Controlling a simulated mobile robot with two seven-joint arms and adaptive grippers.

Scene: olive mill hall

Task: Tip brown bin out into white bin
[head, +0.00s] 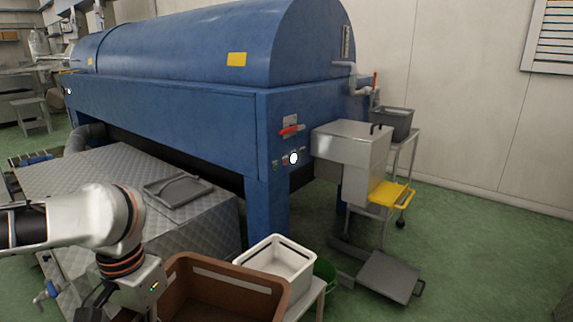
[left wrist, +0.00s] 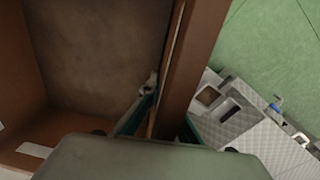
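The brown bin (head: 228,283) is at the bottom of the head view, cut off by the lower edge. Its visible inside looks bare. The white bin (head: 275,260) is just behind and right of it, on a light stand, and looks empty. My left arm reaches in from the left, and its gripper is largely out of frame there. In the left wrist view my left gripper (left wrist: 168,112) has one finger inside the brown bin (left wrist: 185,60) and one outside, closed on its wall. The outer finger is mostly hidden. My right gripper is not in view.
A large blue machine (head: 190,110) stands behind the bins. A quilted grey metal platform (head: 75,190) with a grey tray (head: 178,190) is at left. A steel unit (head: 352,160) and a low platform scale (head: 385,275) stand at right.

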